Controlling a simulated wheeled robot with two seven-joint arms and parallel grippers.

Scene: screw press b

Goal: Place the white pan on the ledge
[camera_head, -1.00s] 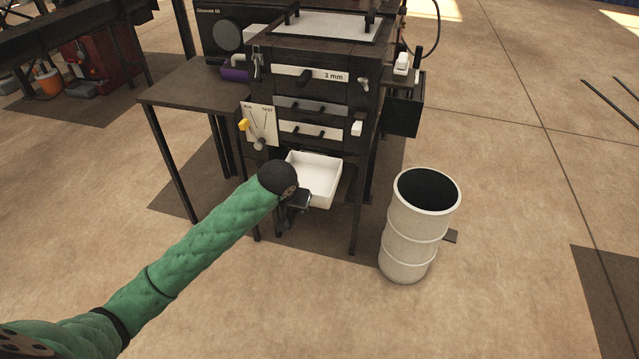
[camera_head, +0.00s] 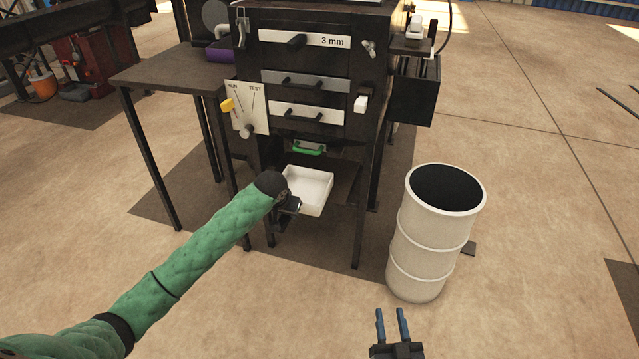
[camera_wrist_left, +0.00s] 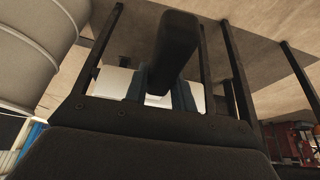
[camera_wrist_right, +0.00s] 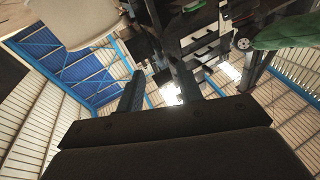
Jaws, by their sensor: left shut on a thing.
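The white pan (camera_head: 308,187) is a shallow open tray under the press, and it looks empty. My left gripper (camera_head: 291,206) is shut on its near left side; the fingertips are partly hidden by my wrist. White parts of the pan show on both sides of the fingers in the left wrist view (camera_wrist_left: 113,80). The dark ledge (camera_head: 345,186) sits low in the press frame, beside and behind the pan. I cannot tell whether the pan touches it. My right gripper (camera_head: 391,318) is open and empty at the bottom of the head view; its fingers stand apart in the right wrist view (camera_wrist_right: 162,88).
Press drawers (camera_head: 303,83) and a green handle (camera_head: 309,148) are above the pan. A white barrel (camera_head: 432,240) stands to the right. A dark side table (camera_head: 168,78) is on the left, and a black box (camera_head: 415,92) hangs at right. Floor in front is clear.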

